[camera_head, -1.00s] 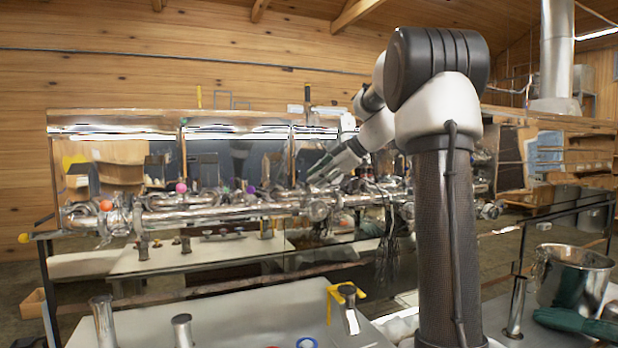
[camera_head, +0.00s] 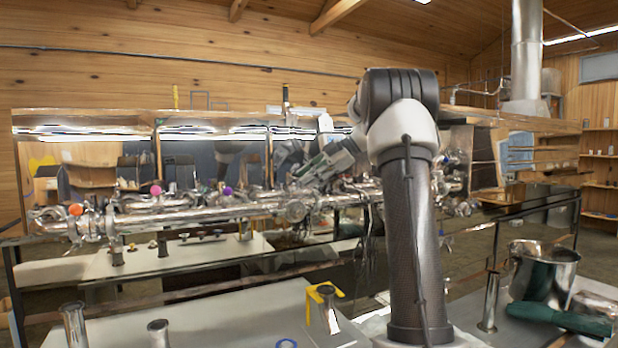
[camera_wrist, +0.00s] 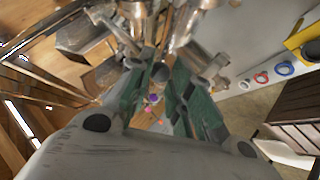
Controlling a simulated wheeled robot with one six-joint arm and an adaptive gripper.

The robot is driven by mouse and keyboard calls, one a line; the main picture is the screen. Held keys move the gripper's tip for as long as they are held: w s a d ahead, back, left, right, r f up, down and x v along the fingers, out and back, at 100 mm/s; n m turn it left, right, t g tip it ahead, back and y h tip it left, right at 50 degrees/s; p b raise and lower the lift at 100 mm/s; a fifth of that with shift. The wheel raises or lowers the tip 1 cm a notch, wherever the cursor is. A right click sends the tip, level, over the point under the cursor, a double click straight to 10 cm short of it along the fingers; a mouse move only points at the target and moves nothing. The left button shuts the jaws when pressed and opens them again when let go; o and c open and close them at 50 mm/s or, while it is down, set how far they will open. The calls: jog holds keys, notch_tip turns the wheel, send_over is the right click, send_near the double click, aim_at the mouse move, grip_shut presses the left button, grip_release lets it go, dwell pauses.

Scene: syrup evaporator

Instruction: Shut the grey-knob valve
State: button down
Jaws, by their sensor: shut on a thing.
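The grey-knob valve sits on the shiny pipe manifold (camera_head: 180,213). In the wrist view a small grey knob (camera_wrist: 160,72) shows between my fingertips. My gripper (camera_wrist: 163,78) has green-padded fingers closed around it from both sides. In the head view my gripper (camera_head: 302,174) reaches down to the pipes from the right, and the knob itself is too small and covered to make out there. The turn angle of the valve cannot be told.
Orange (camera_head: 76,210), pink (camera_head: 155,190) and purple (camera_head: 228,190) knobs stand along the manifold to the left. A yellow clamp (camera_head: 325,292) and metal tubes rise from the near table.

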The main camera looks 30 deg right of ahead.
jog(key=shift+f, duration=0.2)
jog(key=c, duration=1.3)
grip_release()
jog(key=shift+w, duration=0.1)
jog(key=shift+o, duration=0.2)
jog(key=v, duration=1.2)
jog(key=shift+d, duration=0.1)
